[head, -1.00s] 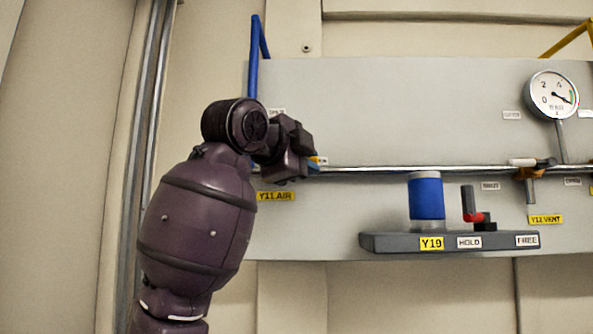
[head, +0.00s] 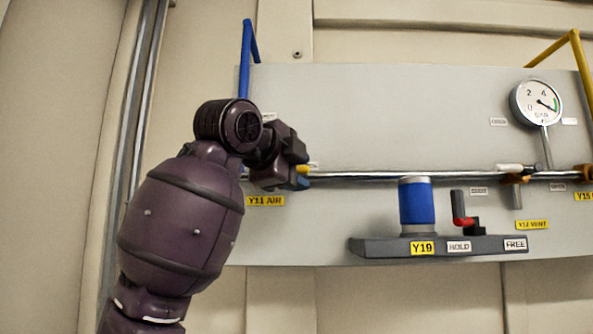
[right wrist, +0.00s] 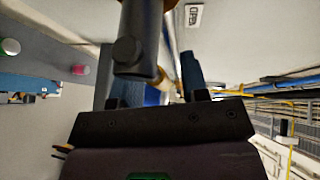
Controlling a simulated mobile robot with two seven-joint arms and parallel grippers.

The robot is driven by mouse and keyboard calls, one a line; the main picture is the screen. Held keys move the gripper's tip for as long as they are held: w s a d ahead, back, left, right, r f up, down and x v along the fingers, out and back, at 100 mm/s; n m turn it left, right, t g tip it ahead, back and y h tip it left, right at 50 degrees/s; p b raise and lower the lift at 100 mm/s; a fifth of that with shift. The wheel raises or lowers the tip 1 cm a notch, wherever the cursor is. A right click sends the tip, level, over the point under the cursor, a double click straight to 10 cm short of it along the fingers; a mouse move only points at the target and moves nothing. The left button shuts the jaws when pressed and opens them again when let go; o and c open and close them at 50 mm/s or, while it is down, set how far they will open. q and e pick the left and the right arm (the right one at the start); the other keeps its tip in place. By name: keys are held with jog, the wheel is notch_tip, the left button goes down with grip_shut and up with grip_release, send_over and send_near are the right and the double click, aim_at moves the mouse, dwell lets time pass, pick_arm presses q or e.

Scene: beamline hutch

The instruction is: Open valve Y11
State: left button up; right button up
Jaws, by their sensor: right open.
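The yellow "Y11 AIR" label (head: 265,201) is on the grey panel, below the left end of a horizontal pipe. My right gripper (head: 297,165) is at the pipe just above this label and hides the valve there in the head view. In the right wrist view my right gripper (right wrist: 152,80) is open. A grey bar with a rounded end (right wrist: 135,42), likely the Y11 handle, reaches between its two fingers. I cannot tell whether they touch it. An "OPEN" label (right wrist: 194,15) shows beyond it. My left gripper is not in view.
A shelf (head: 380,248) labelled Y19, HOLD and FREE juts out right of my arm, with a blue cylinder (head: 416,203) and a red-and-black lever (head: 460,215). The Y12 VENT valve (head: 515,178) and a gauge (head: 537,103) are farther right. A blue pipe (head: 245,60) rises at left.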

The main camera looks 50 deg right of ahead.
jog(key=b+v, duration=0.1)
jog(key=v, duration=1)
jog(key=shift+b, duration=0.35)
jog(key=shift+w+d, duration=0.1)
